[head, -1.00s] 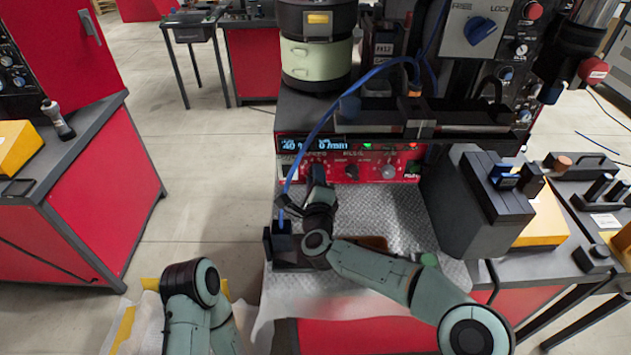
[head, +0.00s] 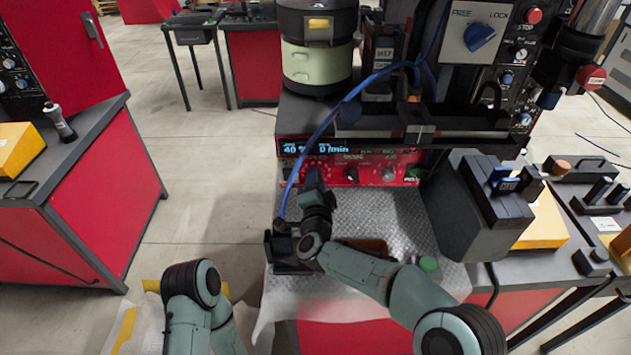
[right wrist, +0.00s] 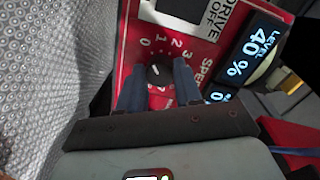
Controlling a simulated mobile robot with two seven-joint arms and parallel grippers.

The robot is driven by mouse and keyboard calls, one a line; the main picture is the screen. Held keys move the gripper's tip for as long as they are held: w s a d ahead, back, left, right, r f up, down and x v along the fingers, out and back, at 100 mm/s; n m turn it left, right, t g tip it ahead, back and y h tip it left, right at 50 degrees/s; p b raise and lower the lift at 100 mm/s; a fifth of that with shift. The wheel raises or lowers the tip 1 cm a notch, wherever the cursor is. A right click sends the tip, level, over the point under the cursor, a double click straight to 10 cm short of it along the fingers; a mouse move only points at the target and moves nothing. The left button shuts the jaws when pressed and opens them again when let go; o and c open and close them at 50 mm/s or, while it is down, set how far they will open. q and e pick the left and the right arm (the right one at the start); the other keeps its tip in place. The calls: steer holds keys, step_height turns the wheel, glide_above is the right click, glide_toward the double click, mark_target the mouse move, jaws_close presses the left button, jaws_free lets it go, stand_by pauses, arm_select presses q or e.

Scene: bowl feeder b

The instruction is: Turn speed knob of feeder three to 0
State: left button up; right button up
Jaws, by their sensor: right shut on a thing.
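The speed knob (right wrist: 158,74) is a small black dial with a white mark on the red feeder panel (right wrist: 127,60), beside a printed scale with 0, 1, 2 and 3. In the right wrist view my right gripper (right wrist: 159,82) has its two blue-grey fingers on either side of the knob, shut on it. In the head view the right gripper (head: 314,182) is at the left part of the red panel and hides the knob. The lit display (head: 318,148) reads 40 % and what looks like 0 /min. My left gripper is out of view.
Another black knob (head: 352,175) and a grey knob (head: 389,174) sit further right on the panel. A blue cable (head: 326,122) hangs close to the right gripper. A large dark box (head: 476,205) stands to the right. A textured metal plate (head: 375,212) lies below.

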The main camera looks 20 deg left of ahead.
steer(key=shift+n, duration=0.5)
steer(key=o, duration=1)
steer(key=shift+o, duration=0.2)
steer(key=shift+s, duration=0.1)
steer(key=b+v, duration=0.2)
steer(key=v, duration=1.1)
steer(key=shift+s+d, duration=0.1)
